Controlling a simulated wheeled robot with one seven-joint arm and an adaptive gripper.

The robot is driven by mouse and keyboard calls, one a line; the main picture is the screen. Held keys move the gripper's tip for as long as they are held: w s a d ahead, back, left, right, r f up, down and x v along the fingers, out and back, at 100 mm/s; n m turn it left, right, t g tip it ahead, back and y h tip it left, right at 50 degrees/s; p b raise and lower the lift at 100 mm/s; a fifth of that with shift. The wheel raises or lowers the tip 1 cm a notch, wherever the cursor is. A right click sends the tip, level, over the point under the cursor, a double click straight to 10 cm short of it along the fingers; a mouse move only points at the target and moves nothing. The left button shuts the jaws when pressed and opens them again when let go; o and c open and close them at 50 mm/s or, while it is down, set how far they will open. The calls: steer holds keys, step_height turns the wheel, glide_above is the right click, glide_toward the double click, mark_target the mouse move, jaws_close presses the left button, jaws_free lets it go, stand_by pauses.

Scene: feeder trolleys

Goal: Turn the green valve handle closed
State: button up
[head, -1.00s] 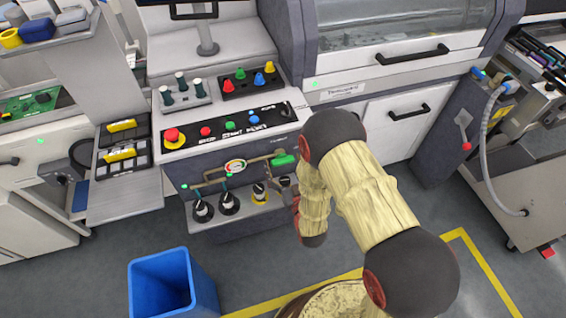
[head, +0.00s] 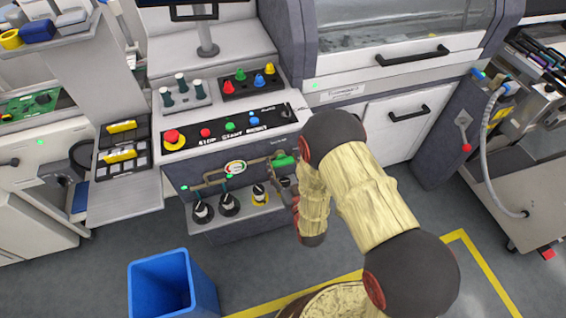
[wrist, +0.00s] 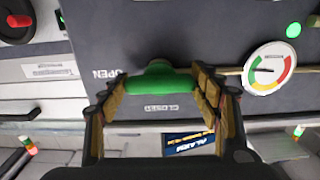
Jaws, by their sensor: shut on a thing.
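The green valve handle (wrist: 160,82) sits on the dark machine front in the wrist view, between my gripper's two fingers. It lies crosswise there, with an OPEN label at its upper left and another small label just below it. In the head view the handle (head: 284,160) shows at the right end of the brass pipe, just left of my arm. My gripper (wrist: 160,95) is shut on the handle, its padded fingers at the handle's two ends. In the head view my gripper (head: 291,196) is mostly hidden by my own arm.
A round pressure gauge (head: 236,167) sits on the pipe left of the handle, and shows in the wrist view too. Several black-and-white knobs stand on the ledge (head: 240,213) below. A blue bin (head: 160,285) stands on the floor at the lower left.

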steer(key=shift+c, duration=0.8)
steer(key=n+b, duration=0.1)
steer(key=n, duration=0.2)
steer(key=shift+n, duration=0.4)
steer(key=n+b, duration=0.2)
steer(key=n, duration=0.3)
steer(key=shift+n, duration=0.3)
steer(key=n+b, duration=0.1)
steer(key=n, duration=0.3)
steer(key=shift+a, duration=0.1)
steer(key=shift+n+b, duration=0.7)
steer(key=shift+n, duration=1.6)
